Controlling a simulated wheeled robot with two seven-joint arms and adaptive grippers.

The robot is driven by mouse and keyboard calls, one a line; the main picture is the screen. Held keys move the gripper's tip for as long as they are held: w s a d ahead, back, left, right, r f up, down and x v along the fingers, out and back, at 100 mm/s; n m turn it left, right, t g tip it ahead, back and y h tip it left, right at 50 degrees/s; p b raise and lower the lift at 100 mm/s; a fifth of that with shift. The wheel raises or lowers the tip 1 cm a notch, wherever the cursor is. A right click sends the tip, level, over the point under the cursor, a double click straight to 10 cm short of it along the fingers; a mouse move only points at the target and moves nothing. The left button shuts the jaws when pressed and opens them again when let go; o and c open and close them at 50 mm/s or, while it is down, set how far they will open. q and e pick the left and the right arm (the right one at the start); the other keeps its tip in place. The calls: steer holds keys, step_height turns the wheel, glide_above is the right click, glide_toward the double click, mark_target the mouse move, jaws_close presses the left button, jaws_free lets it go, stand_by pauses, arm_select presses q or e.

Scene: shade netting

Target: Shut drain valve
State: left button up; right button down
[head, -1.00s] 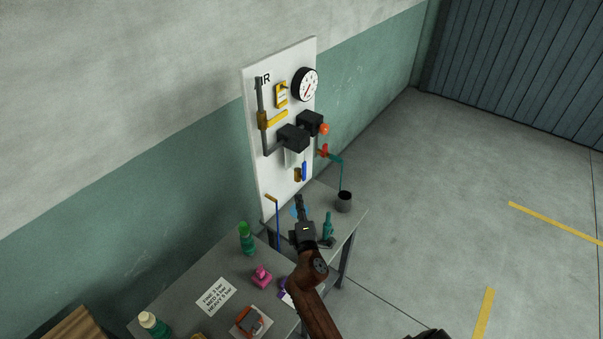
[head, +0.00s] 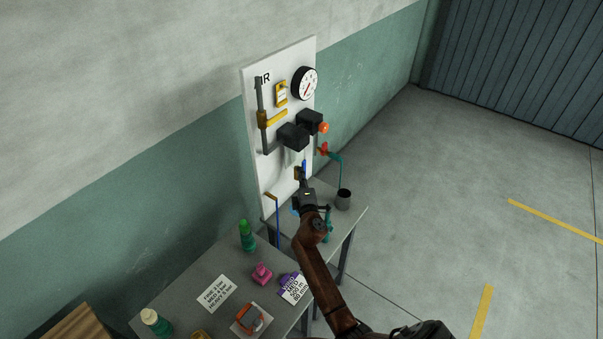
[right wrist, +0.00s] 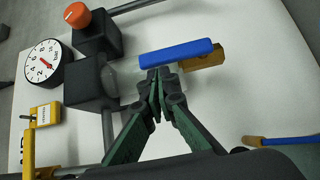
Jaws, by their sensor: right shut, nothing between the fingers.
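A blue lever (head: 304,167) with a brass body (head: 297,173) sits low on the white panel, below the black filter block and its clear bowl. No label shows which valve is the drain. The lever also shows in the right wrist view (right wrist: 178,53), with its brass body (right wrist: 204,58) beside it. My right gripper (head: 303,180) is shut and empty, its fingertips (right wrist: 158,75) right at the lever's near edge; I cannot tell whether they touch. In the head view it partly covers the lever's lower end. My left gripper is out of view.
The panel (head: 280,190) also holds a gauge (head: 305,83), a yellow lever (head: 276,118), an orange knob (head: 323,128) and a red-handled valve (head: 324,149) with a teal hose into a dark cup (head: 344,200). A green bottle (head: 246,236) stands on the near table.

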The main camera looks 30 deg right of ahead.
steer(key=shift+d, duration=0.1)
steer(key=shift+w+d+r, duration=0.25)
steer(key=shift+d+r, duration=0.05)
steer(key=shift+d, duration=0.1)
stand_by(0.3)
steer(key=w+a+v, duration=0.1)
steer(key=a+v, duration=0.1)
steer(key=v, duration=1.1)
steer(key=shift+a+r, duration=0.2)
steer(key=shift+r, duration=0.15)
steer(key=shift+w, duration=0.1)
